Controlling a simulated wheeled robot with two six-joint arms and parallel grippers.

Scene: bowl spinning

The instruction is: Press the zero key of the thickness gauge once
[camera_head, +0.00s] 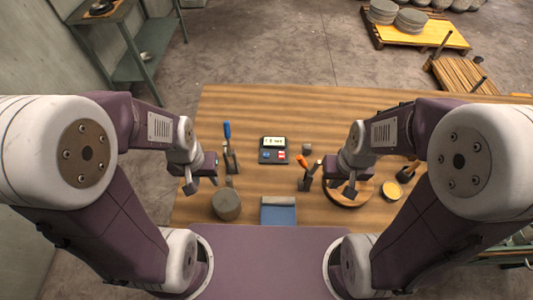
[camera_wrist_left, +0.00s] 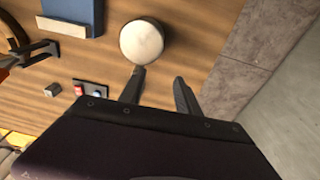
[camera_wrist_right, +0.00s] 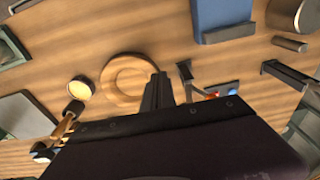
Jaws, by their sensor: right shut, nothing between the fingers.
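The thickness gauge (camera_head: 273,149) is a small dark box with a lit display and a blue and a red key. It lies on the wooden table, between and beyond my grippers. I cannot read which key is zero. In the left wrist view the gauge (camera_wrist_left: 92,89) is partly hidden by my gripper body. In the right wrist view the gauge (camera_wrist_right: 222,90) is also partly covered. My left gripper (camera_head: 202,184) is open and empty, left of the gauge. My right gripper (camera_head: 342,186) is shut and empty, right of the gauge. Neither touches it.
A round grey pot (camera_head: 226,205), a blue block (camera_head: 278,212) and a wooden disc (camera_head: 350,196) are nearer. A small grey cube (camera_head: 307,149) sits beside the gauge.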

